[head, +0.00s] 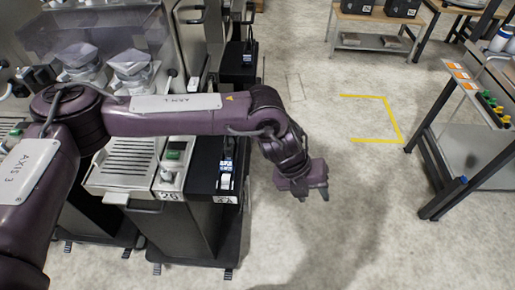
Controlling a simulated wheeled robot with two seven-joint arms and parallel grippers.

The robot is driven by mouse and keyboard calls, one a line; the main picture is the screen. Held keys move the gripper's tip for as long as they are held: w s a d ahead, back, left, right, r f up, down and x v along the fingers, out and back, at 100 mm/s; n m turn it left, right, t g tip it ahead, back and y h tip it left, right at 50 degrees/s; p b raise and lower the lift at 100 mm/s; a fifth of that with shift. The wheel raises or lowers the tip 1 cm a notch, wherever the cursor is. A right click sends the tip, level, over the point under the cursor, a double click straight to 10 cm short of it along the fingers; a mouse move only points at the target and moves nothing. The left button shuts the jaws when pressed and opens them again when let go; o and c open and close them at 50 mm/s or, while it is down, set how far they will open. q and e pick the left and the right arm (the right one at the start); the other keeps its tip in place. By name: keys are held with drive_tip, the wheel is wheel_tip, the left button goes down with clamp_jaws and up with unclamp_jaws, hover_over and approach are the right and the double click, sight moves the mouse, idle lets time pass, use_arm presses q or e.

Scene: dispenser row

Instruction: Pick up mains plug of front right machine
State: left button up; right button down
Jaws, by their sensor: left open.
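The front right machine (203,180) is a dark-topped cabinet with a number tag at its front edge, beside the machine tagged 26. A small white piece (225,181) on its top, by a blue and white label, may be the mains plug; it is too small to be sure. My left arm crosses above the machines and hides part of their tops. My left gripper (313,196) is open and empty, pointing down over bare floor to the right of the machine. It is apart from the white piece. My right gripper is out of view.
The machine tagged 26 (125,163) has a slatted tray top. A metal workbench (470,165) with coloured items stands at the right. A wooden-topped bench (375,22) with black cases is at the back. The floor between, with yellow tape (398,118), is clear.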

use_arm(q)
drive_tip(key=w+a+r+y, duration=0.3)
drive_tip(key=w+a, duration=0.5)
drive_tip(key=a, duration=0.3)
wheel_tip(320, 180, up, 6)
drive_tip(key=f+n+y, duration=0.1)
drive_tip(key=n+y, duration=0.1)
hover_over(228, 146)
drive_tip(key=shift+d+r+t, duration=0.15)
drive_tip(key=shift+r+t, duration=0.1)
drive_tip(key=shift+t, duration=0.05)
drive_tip(key=f+p, duration=0.3)
drive_tip(key=f, duration=0.4)
drive_tip(key=shift+a, duration=0.2)
drive_tip(key=shift+f, duration=0.35)
drive_tip(key=shift+c, duration=0.4)
clamp_jaws()
